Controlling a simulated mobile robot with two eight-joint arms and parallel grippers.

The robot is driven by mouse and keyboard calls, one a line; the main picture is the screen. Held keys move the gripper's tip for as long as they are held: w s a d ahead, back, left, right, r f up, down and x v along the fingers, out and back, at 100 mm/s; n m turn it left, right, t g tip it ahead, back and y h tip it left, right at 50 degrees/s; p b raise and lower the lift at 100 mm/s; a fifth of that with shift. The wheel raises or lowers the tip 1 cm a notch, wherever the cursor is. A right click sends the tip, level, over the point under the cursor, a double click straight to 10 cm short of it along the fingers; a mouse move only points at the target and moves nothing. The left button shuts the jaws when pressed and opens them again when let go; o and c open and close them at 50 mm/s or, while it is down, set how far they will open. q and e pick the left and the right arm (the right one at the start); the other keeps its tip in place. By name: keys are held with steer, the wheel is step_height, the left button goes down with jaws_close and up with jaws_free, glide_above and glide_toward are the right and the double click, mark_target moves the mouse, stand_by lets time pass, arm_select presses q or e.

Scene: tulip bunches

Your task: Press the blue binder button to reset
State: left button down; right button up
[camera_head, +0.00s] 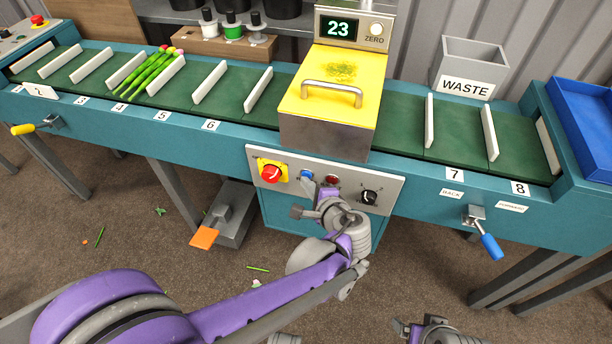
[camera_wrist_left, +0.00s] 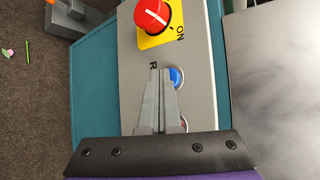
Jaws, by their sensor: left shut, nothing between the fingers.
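The blue button (camera_head: 306,174) sits on the grey control panel (camera_head: 390,184) of the binder, between a red knob on a yellow plate and a red button. My left gripper (camera_head: 318,188) is at the panel front, just below and right of the blue button. In the left wrist view, the shut, empty fingertips (camera_wrist_left: 161,72) lie beside the blue button (camera_wrist_left: 177,76) and cover part of its edge. I cannot tell whether they touch it. My right gripper (camera_head: 432,330) shows only in part at the bottom edge, its jaws unclear.
The red knob (camera_head: 271,173) is left of the blue button; a red button (camera_head: 332,180) and a black dial (camera_head: 369,197) are right. The yellow-lidded binder (camera_head: 330,90) reads 23. Green tulip stems (camera_head: 150,72) lie on the belt. An orange pedal (camera_head: 204,238) stands below.

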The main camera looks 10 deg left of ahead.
arm_select(q)
steer(key=shift+s, duration=0.75)
steer(key=s+p, duration=0.1)
steer(key=s, duration=0.4)
steer(key=shift+a, duration=0.1)
stand_by(0.6)
